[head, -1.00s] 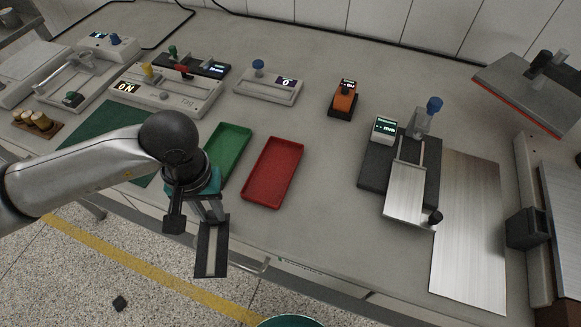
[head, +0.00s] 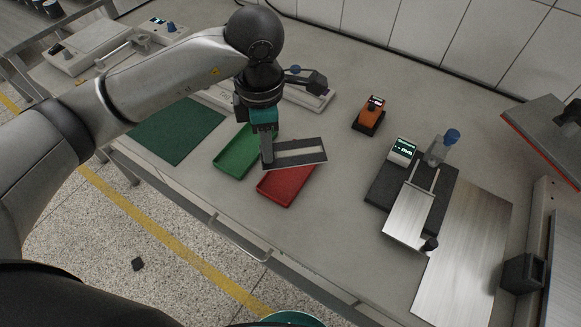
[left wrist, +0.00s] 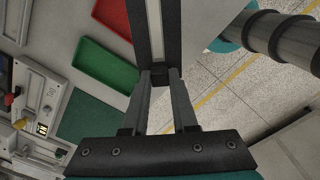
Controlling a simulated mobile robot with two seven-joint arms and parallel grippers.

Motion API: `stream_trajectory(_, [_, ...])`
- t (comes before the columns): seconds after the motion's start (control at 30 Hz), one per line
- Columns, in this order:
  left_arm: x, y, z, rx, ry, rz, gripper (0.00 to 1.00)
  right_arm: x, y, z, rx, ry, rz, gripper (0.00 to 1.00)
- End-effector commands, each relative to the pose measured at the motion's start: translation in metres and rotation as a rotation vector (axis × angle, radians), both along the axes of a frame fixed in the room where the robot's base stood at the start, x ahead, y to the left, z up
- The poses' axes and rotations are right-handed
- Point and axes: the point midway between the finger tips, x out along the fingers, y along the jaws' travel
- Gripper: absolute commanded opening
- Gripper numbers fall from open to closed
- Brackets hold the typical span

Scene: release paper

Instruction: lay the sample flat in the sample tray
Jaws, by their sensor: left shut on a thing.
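The sample, a flat dark strip with a pale stripe along its middle (head: 298,153), is held by one end. It extends to the right, over the far part of the red tray (head: 283,188). It also shows in the left wrist view (left wrist: 139,25). My left gripper (head: 266,156) is shut on the sample's end, above the table between the two trays; its fingers show in the left wrist view (left wrist: 160,76). The green tray (head: 228,160) lies just left of the red one and looks empty. Which tray is the sample tray, I cannot tell. My right gripper is not in view.
A dark green mat (head: 175,132) lies left of the trays. An orange device (head: 369,115) stands behind right, and a dark gauge with a metal plate (head: 410,215) further right. The table's front edge is close to the trays.

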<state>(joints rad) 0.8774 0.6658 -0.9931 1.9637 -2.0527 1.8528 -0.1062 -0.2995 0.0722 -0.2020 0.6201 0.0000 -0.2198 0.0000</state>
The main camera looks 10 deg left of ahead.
Motion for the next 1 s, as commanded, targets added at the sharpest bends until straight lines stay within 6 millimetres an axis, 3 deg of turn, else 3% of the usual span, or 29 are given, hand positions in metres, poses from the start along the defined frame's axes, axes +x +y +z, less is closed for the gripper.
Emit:
stream_trajectory(0.3, [0.015, -0.010, 0.045, -0.014, 0.003, 0.574, 0.00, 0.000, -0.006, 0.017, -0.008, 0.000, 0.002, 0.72])
stream_trajectory(0.57, [0.019, -0.013, 0.060, -0.016, 0.007, 0.805, 0.00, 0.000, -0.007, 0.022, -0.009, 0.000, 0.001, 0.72])
stream_trajectory(0.73, [0.019, -0.013, 0.038, -0.013, 0.013, 0.831, 0.00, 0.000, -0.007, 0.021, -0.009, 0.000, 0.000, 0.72])
stream_trajectory(1.0, [0.018, -0.013, -0.035, -0.013, 0.014, 0.829, 0.00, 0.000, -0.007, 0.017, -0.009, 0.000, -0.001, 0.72])
